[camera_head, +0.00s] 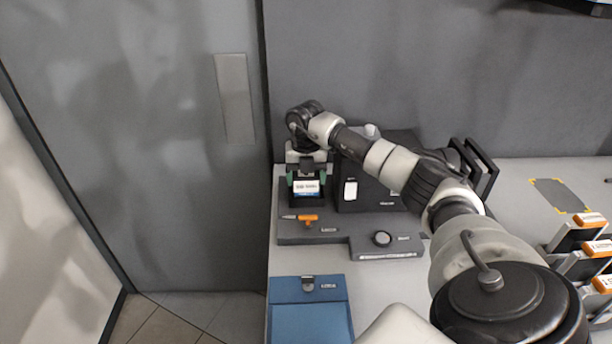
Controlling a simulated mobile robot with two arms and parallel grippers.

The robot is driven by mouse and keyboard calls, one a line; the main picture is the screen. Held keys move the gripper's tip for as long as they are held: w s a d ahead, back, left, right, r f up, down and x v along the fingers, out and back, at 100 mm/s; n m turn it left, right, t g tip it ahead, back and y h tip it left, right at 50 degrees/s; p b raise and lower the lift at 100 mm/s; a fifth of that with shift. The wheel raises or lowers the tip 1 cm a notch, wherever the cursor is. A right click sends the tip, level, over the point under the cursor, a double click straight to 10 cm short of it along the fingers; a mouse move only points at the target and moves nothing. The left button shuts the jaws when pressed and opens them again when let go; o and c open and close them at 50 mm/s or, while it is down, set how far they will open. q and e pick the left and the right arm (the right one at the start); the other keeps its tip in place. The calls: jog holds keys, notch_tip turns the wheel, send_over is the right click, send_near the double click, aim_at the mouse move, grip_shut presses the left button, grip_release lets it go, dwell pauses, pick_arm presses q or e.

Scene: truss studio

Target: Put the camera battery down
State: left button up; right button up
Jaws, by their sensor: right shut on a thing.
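My right gripper (306,178) is at the far left of the grey table, above the left end of a dark station. Its green-tipped fingers are shut on the camera battery (306,188), a small block with a white and blue label facing me. A black part of the station (306,202) shows right below the battery. I cannot tell whether the battery touches it. My left gripper is not in view.
A blue case (310,312) lies at the front left. Several orange-topped dark items (588,250) stand at right. A corner-marked dark patch (560,195) is bare.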

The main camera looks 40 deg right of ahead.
jog(key=o, duration=1.3)
notch_tip(320, 180, up, 12)
jog(key=b, duration=0.1)
jog(key=shift+r+b, duration=0.15)
jog(key=shift+b, duration=0.25)
